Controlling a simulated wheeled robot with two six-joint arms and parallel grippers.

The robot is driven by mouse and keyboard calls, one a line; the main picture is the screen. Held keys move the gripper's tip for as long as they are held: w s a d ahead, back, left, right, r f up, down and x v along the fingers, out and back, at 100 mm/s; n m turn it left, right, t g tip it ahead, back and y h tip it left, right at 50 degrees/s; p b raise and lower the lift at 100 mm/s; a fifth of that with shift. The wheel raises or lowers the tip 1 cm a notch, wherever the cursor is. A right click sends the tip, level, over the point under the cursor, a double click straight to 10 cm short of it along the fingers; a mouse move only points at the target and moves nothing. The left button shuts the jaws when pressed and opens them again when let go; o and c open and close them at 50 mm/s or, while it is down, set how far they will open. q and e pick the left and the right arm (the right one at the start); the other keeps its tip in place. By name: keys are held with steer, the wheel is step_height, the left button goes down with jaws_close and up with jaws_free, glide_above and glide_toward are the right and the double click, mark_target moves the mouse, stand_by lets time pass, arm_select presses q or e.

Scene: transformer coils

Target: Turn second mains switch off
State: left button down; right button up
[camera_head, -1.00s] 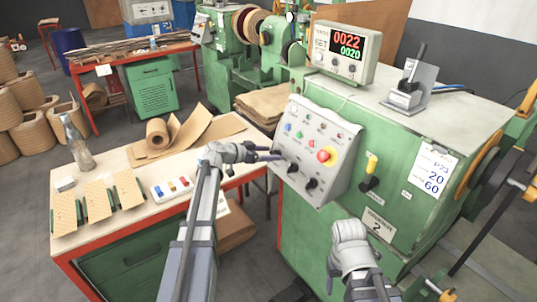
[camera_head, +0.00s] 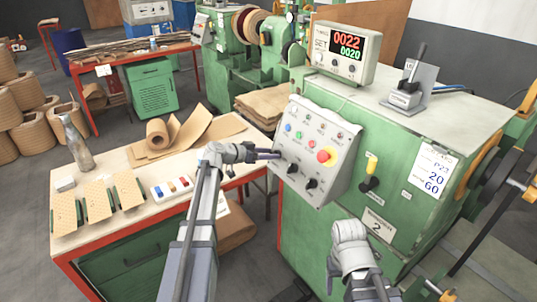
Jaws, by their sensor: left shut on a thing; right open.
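The green winding machine (camera_head: 330,235) has a grey control panel (camera_head: 322,172) with a red-and-yellow stop button (camera_head: 326,156) and black knobs (camera_head: 311,184).
A counter box (camera_head: 345,52) reading 0022 and 0020 and a lever unit (camera_head: 408,95) stand on top. A plate (camera_head: 378,226) reads 2. The workbench (camera_head: 120,160) at left holds a bottle (camera_head: 78,145), paper and boards. A gap separates bench and machine.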

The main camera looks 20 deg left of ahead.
arm_select(q)
steer(key=shift+a+f+n+b, duration=0.15)
steer(key=shift+n, duration=4.1)
steer(key=shift+a+f+n+b, duration=0.1)
steer(key=shift+n+b, duration=0.05)
steer(key=shift+n, duration=4.1)
steer(key=shift+c, duration=1.4)
jaws_free()
